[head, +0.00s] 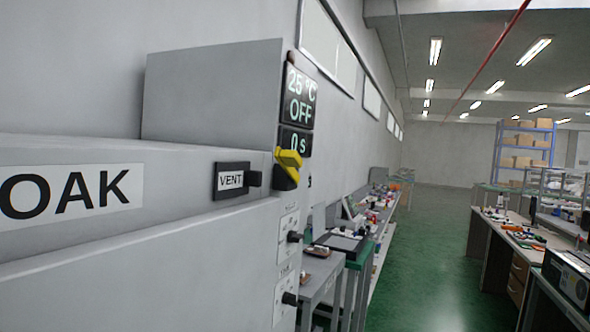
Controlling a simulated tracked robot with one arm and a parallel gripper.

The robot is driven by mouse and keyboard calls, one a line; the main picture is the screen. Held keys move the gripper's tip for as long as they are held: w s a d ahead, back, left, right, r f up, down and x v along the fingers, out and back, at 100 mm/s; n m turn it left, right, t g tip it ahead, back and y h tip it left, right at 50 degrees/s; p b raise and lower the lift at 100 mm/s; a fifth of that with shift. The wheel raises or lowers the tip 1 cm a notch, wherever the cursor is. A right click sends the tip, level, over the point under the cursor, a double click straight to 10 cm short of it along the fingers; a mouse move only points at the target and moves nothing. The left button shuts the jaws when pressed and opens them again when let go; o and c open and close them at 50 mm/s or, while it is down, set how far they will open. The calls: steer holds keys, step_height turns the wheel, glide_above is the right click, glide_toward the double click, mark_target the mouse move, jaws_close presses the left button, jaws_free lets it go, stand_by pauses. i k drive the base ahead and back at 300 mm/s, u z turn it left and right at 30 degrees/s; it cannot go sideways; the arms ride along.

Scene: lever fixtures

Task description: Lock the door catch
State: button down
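A large grey machine (120,240) fills the left side, seen close and at an angle. At its right edge is a small yellow lever (289,158) on a black mount (286,178), below the displays. I cannot tell for sure whether it is the door catch, or its locked state. A black tag reading "VENT" (231,180) with a dark knob (254,178) sits to its left. My gripper does not show in this view, and nothing is seen touching the lever.
Displays (299,97) read "25 °C OFF" and "0 s". Dark knobs (294,237) sit on the machine's right face. A cluttered bench (345,242) stands beyond it. The green floor aisle (430,270) is clear; desks (515,250) stand on the right.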

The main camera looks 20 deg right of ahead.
mark_target(289, 160)
steer(key=u, duration=0.05)
steer(key=k, duration=0.3)
steer(key=z, duration=0.65)
steer(key=i, duration=1.2)
steer(key=u, duration=0.3)
